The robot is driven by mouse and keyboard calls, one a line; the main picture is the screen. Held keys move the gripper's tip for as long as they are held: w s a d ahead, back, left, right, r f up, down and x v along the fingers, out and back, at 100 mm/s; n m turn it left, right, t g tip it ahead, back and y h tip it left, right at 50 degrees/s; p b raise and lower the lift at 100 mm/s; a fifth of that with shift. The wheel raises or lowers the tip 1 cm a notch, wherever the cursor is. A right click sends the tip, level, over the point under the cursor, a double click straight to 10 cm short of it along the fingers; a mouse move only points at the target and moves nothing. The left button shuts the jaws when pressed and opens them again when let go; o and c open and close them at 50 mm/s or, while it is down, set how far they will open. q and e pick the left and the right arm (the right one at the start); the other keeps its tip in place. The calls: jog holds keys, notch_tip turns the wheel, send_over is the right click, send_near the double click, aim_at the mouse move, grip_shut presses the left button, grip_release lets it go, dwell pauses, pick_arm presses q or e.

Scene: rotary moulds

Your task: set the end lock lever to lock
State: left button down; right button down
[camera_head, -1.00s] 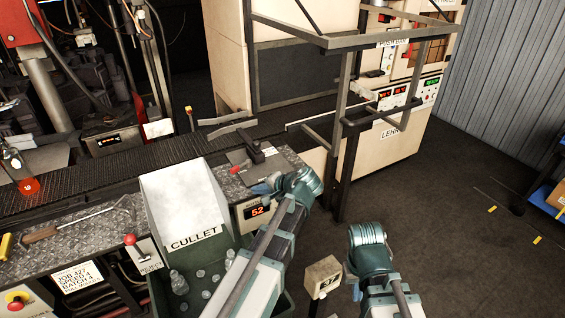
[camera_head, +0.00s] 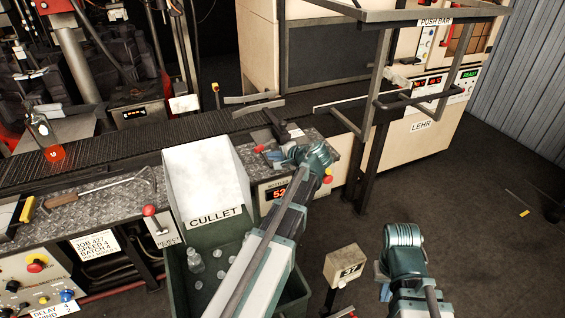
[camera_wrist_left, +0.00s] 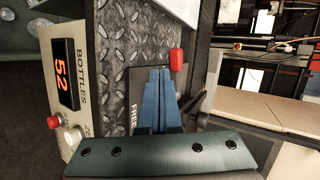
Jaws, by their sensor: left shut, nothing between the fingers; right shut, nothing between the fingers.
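The end lock lever, a dark bar with a red grip (camera_head: 259,148), sits on the plate at the conveyor's end in the head view. In the left wrist view its red grip (camera_wrist_left: 176,60) stands just beyond and right of my fingertips. A label reading FREE (camera_wrist_left: 135,115) lies left of the fingers; any lock label is hidden. My left gripper (camera_head: 272,155) is shut and empty, close beside the grip; I cannot tell whether they touch. Its blue fingers (camera_wrist_left: 160,72) are together in the wrist view. My right gripper (camera_head: 383,284) is shut and empty, low over the floor, partly hidden by its wrist.
The cullet bin (camera_head: 208,182) stands left of my left arm. A bottle counter (camera_wrist_left: 66,78) showing 52 is below the plate. The lehr's metal frame (camera_head: 372,150) rises to the right. A box marked 37 (camera_head: 343,266) stands between my arms.

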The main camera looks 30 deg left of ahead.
aim_at(257, 148)
pick_arm(q)
jog(key=shift+w+a+p, duration=0.2)
jog(key=shift+w+a, duration=0.05)
jog(key=shift+a, duration=0.4)
jog(key=shift+w+a+p, duration=0.15)
jog(key=shift+w+a, duration=0.1)
jog(key=shift+a, duration=0.35)
jog(key=shift+w+a, duration=0.2)
jog(key=shift+a, duration=0.5)
jog(key=shift+s+a+m+t+h, duration=0.25)
jog(key=shift+a+m+t+h, duration=0.15)
jog(key=shift+a+m+t, duration=0.3)
jog(key=shift+w+a+m+t+h, duration=0.15)
jog(key=shift+a+m+t+h, duration=0.2)
jog(key=shift+m+t, duration=0.2)
jog(key=shift+w+a, duration=0.2)
jog(key=shift+a, duration=0.2)
jog(key=shift+s+d, duration=0.1)
